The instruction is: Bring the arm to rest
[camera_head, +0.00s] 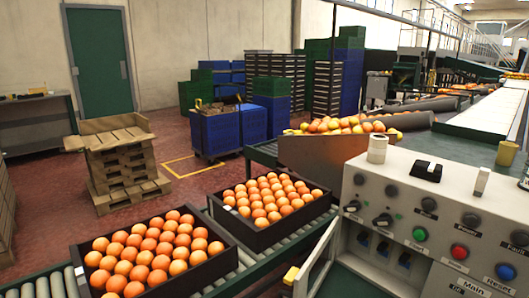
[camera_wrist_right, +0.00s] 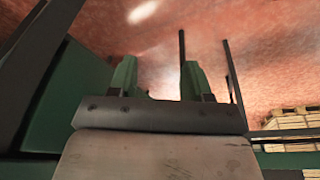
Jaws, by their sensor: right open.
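My right gripper (camera_wrist_right: 158,78) shows in the right wrist view. Neither gripper and neither arm can be made out in the head view. My left gripper is in no view.
Two black crates of oranges, one nearer (camera_head: 228,262) and one farther (camera_head: 262,240), sit on a roller conveyor (camera_head: 55,285). A control panel (camera_head: 400,235) with buttons stands at the right. Wooden pallets (camera_head: 130,200) stand at the left, with red floor (camera_head: 185,150) clear beside them.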

